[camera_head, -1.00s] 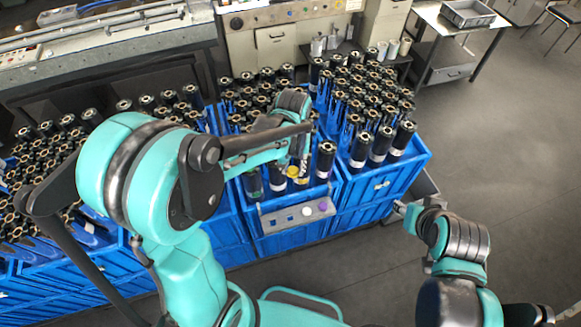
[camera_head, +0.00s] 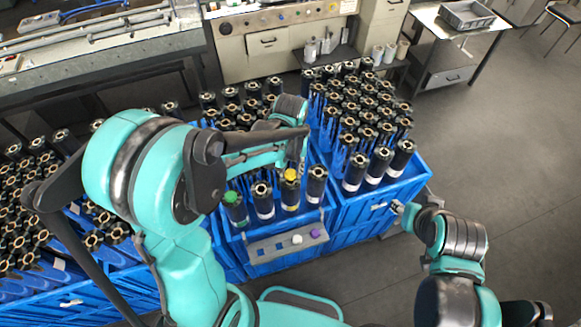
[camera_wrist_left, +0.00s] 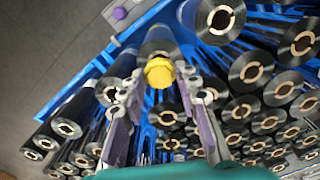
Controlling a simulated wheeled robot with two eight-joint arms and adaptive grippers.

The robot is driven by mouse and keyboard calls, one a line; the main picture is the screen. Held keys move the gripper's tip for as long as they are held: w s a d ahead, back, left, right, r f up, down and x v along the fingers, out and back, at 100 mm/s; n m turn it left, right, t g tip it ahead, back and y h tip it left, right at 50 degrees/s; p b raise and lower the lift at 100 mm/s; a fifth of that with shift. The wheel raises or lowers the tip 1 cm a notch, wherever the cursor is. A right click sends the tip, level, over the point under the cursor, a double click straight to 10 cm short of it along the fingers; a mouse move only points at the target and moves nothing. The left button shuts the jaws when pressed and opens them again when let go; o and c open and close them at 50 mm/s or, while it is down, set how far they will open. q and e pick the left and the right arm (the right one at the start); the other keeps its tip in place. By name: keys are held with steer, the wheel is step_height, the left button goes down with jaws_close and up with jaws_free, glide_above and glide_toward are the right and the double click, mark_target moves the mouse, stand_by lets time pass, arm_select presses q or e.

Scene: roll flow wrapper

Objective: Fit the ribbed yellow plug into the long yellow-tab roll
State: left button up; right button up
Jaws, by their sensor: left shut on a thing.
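The ribbed yellow plug (camera_head: 291,174) is at the tips of my left gripper (camera_head: 295,170), over the top end of a black roll (camera_head: 290,194) in the front row of the middle blue crate. In the left wrist view the plug (camera_wrist_left: 159,74) lies between the two fingertips (camera_wrist_left: 160,80) of my left gripper, in line with the upright roll (camera_wrist_left: 158,43) behind it. It covers much of that roll's end. How deep the plug sits, if at all, I cannot tell. My right gripper (camera_head: 399,207) is small, beside the right crate; its jaws are unclear.
A green-topped roll (camera_head: 235,208) and other black rolls (camera_head: 316,185) flank it closely. A grey holder (camera_head: 265,246) on the crate front carries a white plug (camera_head: 297,239) and a purple plug (camera_head: 317,233). Several rolls fill the blue crates (camera_head: 410,178).

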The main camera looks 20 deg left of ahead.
mark_target(290, 173)
arm_select(q)
steer(key=shift+s+f+b, duration=0.15)
steer(key=shift+f+b, duration=0.15)
steer(key=shift+f, duration=0.45)
stand_by(1.0)
steer(key=shift+f+b, duration=0.6)
steer(key=shift+b, duration=0.25)
steer(key=o, duration=0.5)
steer(key=shift+c, duration=0.2)
steer(key=shift+r+p, duration=3.95)
steer(key=shift+r, duration=1.6)
